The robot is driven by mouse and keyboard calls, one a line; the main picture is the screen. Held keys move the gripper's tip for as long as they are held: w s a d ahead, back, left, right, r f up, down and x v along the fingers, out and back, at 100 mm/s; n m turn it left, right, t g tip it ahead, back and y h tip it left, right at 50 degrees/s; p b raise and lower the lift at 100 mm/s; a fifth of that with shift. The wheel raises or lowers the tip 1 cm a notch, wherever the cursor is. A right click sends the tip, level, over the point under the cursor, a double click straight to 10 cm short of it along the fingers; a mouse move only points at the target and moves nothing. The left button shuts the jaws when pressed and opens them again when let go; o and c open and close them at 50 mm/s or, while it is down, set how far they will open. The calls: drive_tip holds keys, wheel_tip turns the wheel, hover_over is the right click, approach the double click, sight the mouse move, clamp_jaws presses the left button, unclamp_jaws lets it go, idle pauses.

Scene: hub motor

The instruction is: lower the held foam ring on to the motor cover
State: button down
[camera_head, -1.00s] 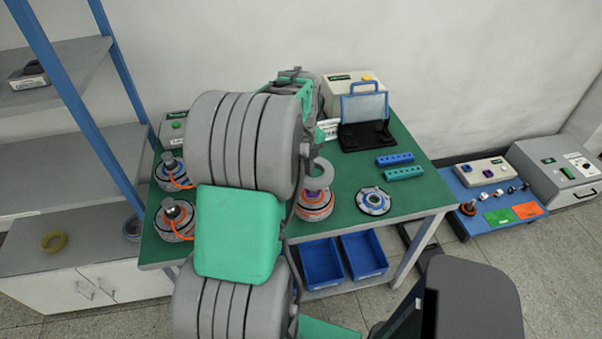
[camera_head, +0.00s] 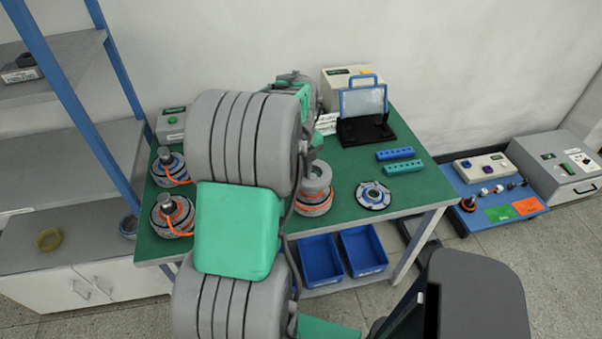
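The grey foam ring (camera_head: 317,171) shows just right of my arm in the head view. It looks level and sits over the top of an orange-banded motor (camera_head: 313,202) on the green bench. The ring covers the middle of the motor cover. I cannot tell whether it rests fully on the cover or is a little above it. My gripper is mostly hidden behind my own grey and green arm links, at the ring's left side. Its fingers cannot be made out.
The green bench (camera_head: 345,200) holds two more motors (camera_head: 172,215) (camera_head: 170,168) at the left. A flat round part (camera_head: 373,195), two drilled blocks (camera_head: 394,153) (camera_head: 403,167) and a black stand (camera_head: 365,132) are at the right. Clear bench surrounds the flat part.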

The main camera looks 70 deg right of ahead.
drive_tip(key=shift+a+f, duration=0.15)
drive_tip(key=shift+f, duration=0.3)
